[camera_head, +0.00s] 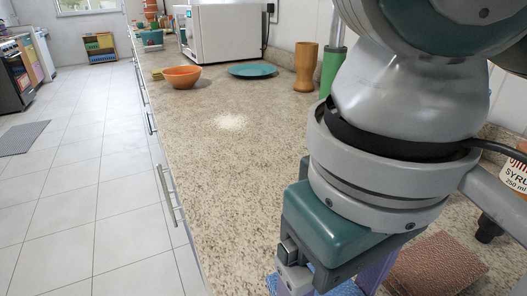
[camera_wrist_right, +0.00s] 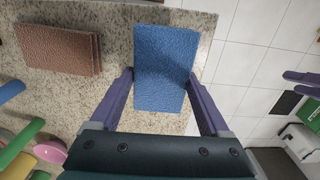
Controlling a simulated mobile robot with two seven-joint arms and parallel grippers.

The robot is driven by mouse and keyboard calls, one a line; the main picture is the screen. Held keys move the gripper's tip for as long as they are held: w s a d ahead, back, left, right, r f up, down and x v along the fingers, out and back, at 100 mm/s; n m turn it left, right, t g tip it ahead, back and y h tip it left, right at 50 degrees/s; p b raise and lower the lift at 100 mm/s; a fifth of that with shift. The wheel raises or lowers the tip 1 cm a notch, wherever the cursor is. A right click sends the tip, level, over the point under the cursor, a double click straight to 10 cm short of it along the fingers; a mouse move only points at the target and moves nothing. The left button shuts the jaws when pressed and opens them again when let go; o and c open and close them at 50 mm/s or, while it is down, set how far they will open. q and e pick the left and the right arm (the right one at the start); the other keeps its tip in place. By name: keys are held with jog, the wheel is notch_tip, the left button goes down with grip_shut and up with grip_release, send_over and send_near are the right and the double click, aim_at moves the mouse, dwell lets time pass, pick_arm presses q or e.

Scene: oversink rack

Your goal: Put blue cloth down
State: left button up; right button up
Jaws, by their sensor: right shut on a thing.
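The blue cloth (camera_wrist_right: 163,68) is a flat folded rectangle, seen between the two purple fingers of my right gripper (camera_wrist_right: 161,88) in the wrist view. The gripper is shut on its sides. In the head view the gripper (camera_head: 325,284) is at the bottom edge, and only small parts of the cloth (camera_head: 345,288) show. The cloth is over the counter near its front edge; I cannot tell whether it touches the surface. Purple parts at the right of the wrist view look like my left gripper (camera_wrist_right: 302,80); its opening is unclear.
A brown folded cloth (camera_head: 436,265) lies on the speckled counter (camera_head: 215,150), beside the blue cloth. An orange bowl (camera_head: 182,77), a teal plate (camera_head: 252,70), a wooden pepper mill (camera_head: 305,67) and a white powder patch (camera_head: 230,122) are farther along.

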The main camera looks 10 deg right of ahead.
notch_tip(320, 180, down, 3)
jog(key=shift+f+b, duration=0.1)
jog(key=shift+b, duration=0.3)
jog(key=shift+f, duration=0.3)
jog(key=shift+f, duration=0.1)
jog(key=o, duration=1)
notch_tip(320, 180, up, 12)
jog(key=p, duration=0.3)
jog(key=shift+r, duration=0.2)
